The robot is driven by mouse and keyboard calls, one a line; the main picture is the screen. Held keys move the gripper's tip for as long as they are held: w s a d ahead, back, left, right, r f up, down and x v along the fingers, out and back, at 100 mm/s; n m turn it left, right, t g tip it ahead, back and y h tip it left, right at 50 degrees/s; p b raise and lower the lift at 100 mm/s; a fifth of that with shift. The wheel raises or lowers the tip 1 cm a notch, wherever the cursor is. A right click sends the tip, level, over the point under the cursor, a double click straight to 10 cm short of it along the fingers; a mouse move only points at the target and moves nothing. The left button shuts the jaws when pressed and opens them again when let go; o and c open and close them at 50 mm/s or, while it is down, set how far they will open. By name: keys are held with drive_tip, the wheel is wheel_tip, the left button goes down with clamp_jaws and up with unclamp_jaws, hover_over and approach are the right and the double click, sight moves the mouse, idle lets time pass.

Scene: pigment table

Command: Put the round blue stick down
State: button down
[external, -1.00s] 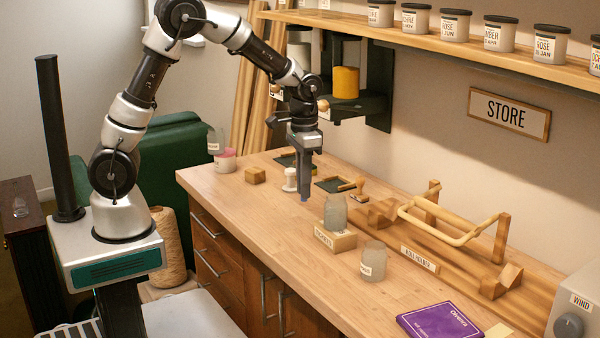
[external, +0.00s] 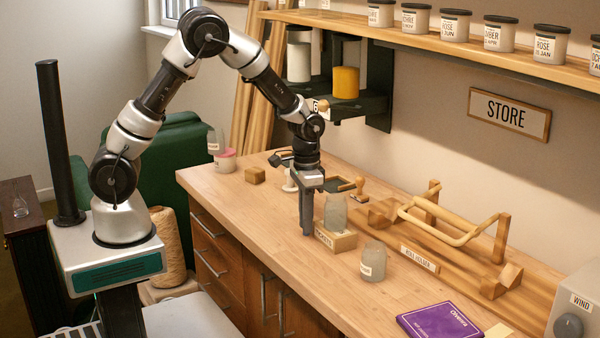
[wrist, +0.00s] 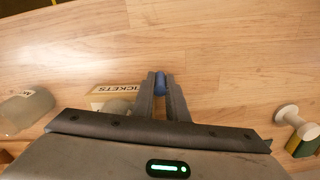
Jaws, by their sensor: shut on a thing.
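My gripper (external: 306,232) is low over the wooden worktop, just left of the tickets block, in the external view. In the wrist view my gripper (wrist: 161,82) is shut on the round blue stick (wrist: 161,84), whose blue end shows between the fingertips. The rest of the stick is hidden by the fingers. I cannot tell whether the stick touches the worktop (external: 240,198).
A wooden tickets block (external: 345,241) with a glass jar (external: 335,212) stands right of my gripper; another jar (external: 373,262) is nearer.

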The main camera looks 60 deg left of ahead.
drive_tip(key=shift+f, duration=0.2)
drive_tip(key=c, duration=1.7)
unclamp_jaws()
drive_tip(key=shift+c, duration=0.2)
drive_tip(key=shift+o, duration=0.4)
wheel_tip(320, 180, up, 12)
drive_tip(key=shift+r+p, duration=0.25)
drive_tip(key=shift+p, duration=0.2)
